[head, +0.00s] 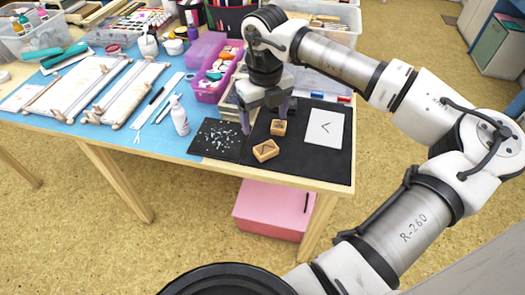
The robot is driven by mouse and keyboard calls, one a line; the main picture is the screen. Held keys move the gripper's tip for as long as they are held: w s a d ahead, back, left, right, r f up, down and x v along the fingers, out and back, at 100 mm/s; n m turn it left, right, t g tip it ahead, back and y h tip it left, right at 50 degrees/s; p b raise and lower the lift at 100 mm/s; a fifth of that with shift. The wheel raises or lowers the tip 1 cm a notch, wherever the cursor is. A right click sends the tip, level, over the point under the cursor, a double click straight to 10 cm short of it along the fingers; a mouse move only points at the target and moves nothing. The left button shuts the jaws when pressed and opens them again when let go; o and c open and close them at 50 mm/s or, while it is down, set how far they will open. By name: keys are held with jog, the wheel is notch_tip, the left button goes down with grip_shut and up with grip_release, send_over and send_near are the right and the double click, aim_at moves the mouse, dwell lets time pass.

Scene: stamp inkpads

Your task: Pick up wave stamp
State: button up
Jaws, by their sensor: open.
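Two small wooden block stamps lie on the black mat (322,162) near the table's front edge. The nearer stamp (265,150) has a dark mark on its top; the farther stamp (278,127) sits just behind it to the right. The marks are too small to tell which one is the wave stamp. My gripper (266,122) is open and points down over the mat, its two fingers beside and behind the stamps. It holds nothing that I can see. Its exact height above the mat is hard to tell.
A white card (325,128) with a dark angled mark lies right of the stamps. A dark speckled pad (219,139) lies left. A white bottle (179,116), a pink basket (213,88) and wooden frames (128,92) stand farther left. A clear bin (318,84) is behind.

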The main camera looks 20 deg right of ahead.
send_over(266, 148)
jog(key=f, duration=0.6)
jog(key=shift+s+a+p, duration=0.2)
jog(key=shift+a+p, duration=0.1)
jog(key=shift+p, duration=0.05)
jog(key=shift+w+d+f+p, duration=0.15)
jog(key=shift+f+p, duration=0.25)
jog(key=shift+f, duration=0.9)
jog(key=shift+w+d+f+p, duration=0.15)
jog(key=shift+f+p, duration=0.25)
jog(key=shift+f, duration=0.85)
jog(key=shift+s, duration=0.1)
